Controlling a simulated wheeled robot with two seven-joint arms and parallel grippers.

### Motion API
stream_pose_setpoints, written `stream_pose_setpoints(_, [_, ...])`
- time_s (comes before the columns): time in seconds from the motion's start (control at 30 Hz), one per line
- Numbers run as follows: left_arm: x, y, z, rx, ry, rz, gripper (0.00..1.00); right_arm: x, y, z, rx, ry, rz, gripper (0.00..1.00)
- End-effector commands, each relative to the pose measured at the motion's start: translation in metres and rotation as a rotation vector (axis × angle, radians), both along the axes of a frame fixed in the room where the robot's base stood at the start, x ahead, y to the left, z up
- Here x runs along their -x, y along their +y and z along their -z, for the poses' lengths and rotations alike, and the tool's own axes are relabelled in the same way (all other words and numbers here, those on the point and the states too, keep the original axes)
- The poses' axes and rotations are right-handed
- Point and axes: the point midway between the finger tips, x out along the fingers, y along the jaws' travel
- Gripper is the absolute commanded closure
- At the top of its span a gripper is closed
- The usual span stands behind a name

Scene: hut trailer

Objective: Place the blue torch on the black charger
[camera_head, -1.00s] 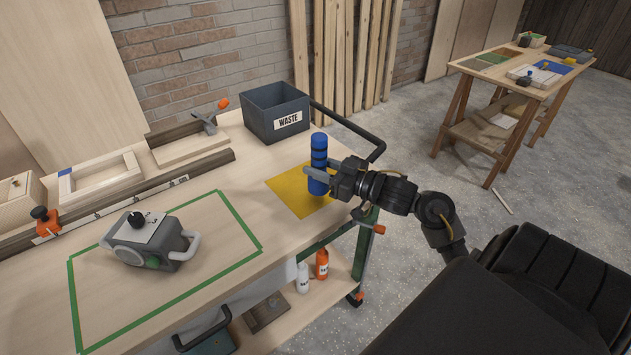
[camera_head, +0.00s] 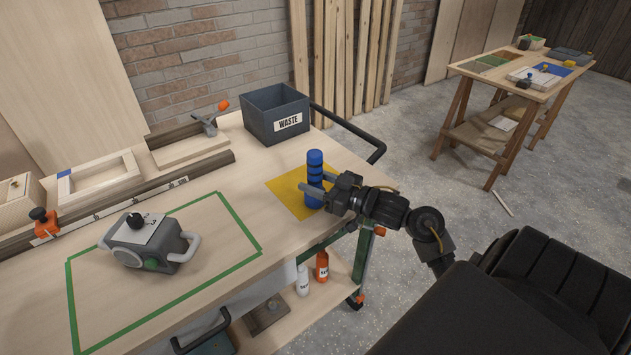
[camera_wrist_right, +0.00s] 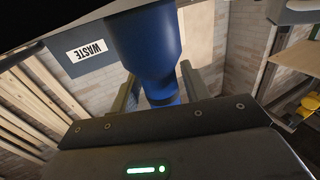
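The blue torch (camera_head: 314,163), with dark bands, is upright over the yellow square at the right end of the workbench. My right gripper (camera_head: 314,187) has its fingers on both sides of it and is shut on it at mid-height. In the right wrist view the torch (camera_wrist_right: 148,40) fills the space between the two fingers (camera_wrist_right: 158,88). I cannot tell if its base touches the yellow square. I cannot make out the black charger for certain; a small dark object (camera_head: 523,82) sits on the far table. My left gripper is not in view.
A dark grey WASTE bin (camera_head: 262,124) stands behind the torch. A grey device (camera_head: 150,243) with handles stands inside a green tape outline (camera_head: 238,222). The yellow square (camera_head: 284,190) is otherwise bare. A trestle table (camera_head: 478,67) stands at the back right, with open floor between.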

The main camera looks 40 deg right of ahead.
Motion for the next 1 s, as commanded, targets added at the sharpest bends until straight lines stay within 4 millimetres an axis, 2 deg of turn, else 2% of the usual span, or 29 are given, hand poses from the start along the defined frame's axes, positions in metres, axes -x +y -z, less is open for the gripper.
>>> stream_pose_setpoints(0.43, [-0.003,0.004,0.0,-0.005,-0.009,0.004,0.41,0.005,-0.002,-0.002,0.002,0.0,0.001,0.45])
stream_pose_setpoints(0.57, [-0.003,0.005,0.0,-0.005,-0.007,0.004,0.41,0.024,-0.009,-0.001,0.003,0.003,0.001,0.45])
stream_pose_setpoints(0.8, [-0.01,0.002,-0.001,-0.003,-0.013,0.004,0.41,0.072,-0.027,0.0,0.002,0.005,0.001,0.45])
stream_pose_setpoints(1.0, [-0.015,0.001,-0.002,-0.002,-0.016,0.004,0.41,0.101,-0.038,-0.002,0.001,0.002,0.0,0.45])
